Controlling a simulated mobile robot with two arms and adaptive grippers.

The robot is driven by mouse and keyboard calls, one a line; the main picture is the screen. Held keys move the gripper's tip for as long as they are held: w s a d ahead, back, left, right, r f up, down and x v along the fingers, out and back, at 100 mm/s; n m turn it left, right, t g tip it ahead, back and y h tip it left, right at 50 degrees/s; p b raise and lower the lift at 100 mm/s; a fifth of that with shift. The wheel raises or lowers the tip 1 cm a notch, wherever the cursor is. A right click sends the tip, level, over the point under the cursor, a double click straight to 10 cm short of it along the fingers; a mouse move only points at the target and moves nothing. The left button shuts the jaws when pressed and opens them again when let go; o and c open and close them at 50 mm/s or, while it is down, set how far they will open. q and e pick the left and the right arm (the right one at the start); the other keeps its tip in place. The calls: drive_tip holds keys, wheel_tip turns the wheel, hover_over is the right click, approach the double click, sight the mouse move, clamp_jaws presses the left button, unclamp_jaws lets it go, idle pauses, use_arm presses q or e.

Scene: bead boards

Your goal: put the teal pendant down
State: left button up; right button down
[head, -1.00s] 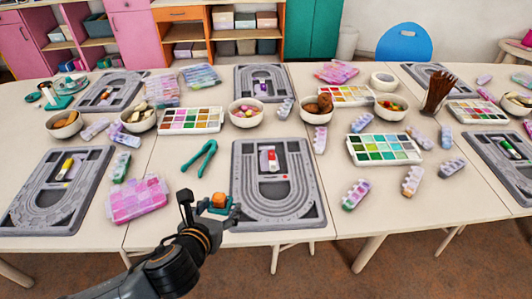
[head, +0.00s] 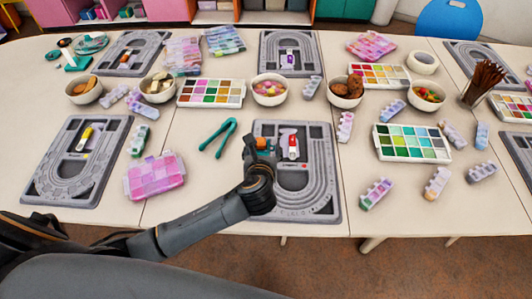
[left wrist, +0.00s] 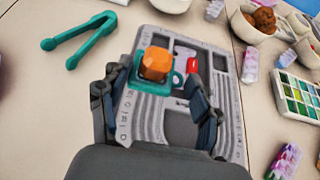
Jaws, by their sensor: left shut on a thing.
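The teal pendant (left wrist: 136,82) has a chunky orange piece on its top. It is held in my left gripper (left wrist: 153,99), whose fingers stand at both sides of it. In the head view my left gripper (head: 260,147) is over the left part of the near middle grey bead board (head: 325,192), and the orange piece shows at its tip. The gripper hides most of the teal part there. I cannot tell whether the pendant touches the board. My right gripper is not in view.
Teal pliers (head: 218,138) lie left of the board. A red-and-white tube (head: 293,147) lies in the board's recess, close to the gripper. A pink bead case (head: 154,176) is to the left. A bowl of candy-like beads (head: 269,90) stands behind the board.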

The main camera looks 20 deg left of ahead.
use_arm(q)
drive_tip(key=w+f, duration=0.2)
drive_tip(key=w+a+f, duration=0.1)
drive_tip(key=f, duration=0.1)
drive_tip(key=shift+w+a+f+b, duration=0.1)
drive_tip(key=shift+w+f+b, duration=0.2)
drive_tip(key=shift+w, duration=0.1)
drive_tip(key=shift+w+a+f, duration=0.1)
drive_tip(key=shift+w+f, duration=0.3)
drive_tip(key=shift+f, duration=0.05)
drive_tip(key=f, duration=0.3)
drive_tip(key=shift+w+f, duration=0.2)
drive_tip(key=shift+f, duration=0.05)
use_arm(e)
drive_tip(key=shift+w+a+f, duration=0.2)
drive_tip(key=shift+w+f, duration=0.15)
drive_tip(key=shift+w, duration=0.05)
use_arm(q)
drive_tip(key=o, duration=1.1)
drive_tip(key=shift+f, duration=0.1)
